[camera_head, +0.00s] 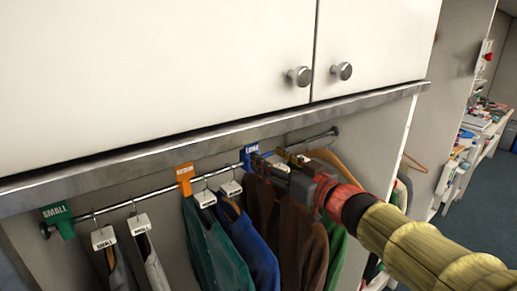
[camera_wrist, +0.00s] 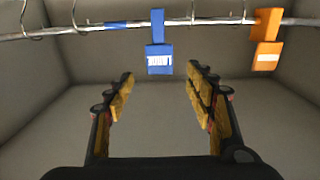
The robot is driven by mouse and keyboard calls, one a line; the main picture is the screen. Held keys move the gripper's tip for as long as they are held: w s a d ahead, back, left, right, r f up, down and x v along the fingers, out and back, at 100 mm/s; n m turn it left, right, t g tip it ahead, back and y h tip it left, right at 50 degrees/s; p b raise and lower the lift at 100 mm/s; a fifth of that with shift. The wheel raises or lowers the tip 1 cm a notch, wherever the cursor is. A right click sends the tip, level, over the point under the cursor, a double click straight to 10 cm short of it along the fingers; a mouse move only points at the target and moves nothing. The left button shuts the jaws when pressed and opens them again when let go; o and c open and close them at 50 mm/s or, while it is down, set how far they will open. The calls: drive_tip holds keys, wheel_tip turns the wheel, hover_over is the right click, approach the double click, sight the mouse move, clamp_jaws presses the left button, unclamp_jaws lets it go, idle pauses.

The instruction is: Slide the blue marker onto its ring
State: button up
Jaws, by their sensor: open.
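The blue marker (camera_head: 248,155) hangs on the metal rail (camera_head: 155,193) under the cabinet, to the right of the orange marker. In the wrist view the blue marker (camera_wrist: 159,55) hangs from the rail with its lettered plate down. A blue ring (camera_wrist: 118,25) shows on the rail beside it, to the left, with bare rail between them. My gripper (camera_wrist: 160,77) is open, and its fingers stand apart below the blue marker, with nothing between them. In the head view my arm reaches in from the right, and my gripper partly hides the rail there.
An orange marker (camera_head: 185,179) and a green marker (camera_head: 58,220) hang further left. Clothes such as a teal garment (camera_head: 212,245) and brown ones hang below the rail on hangers. The cabinet's metal edge (camera_head: 215,143) runs just above. Hanger hooks (camera_wrist: 78,18) sit beyond the blue ring.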

sight(253, 147)
drive_tip(key=b+x, duration=0.1)
drive_tip(key=x, duration=0.6)
drive_tip(key=shift+w+a, duration=0.1)
drive_tip(key=shift+w, duration=0.05)
drive_tip(key=shift+c, duration=0.4)
clamp_jaws()
idle(0.4)
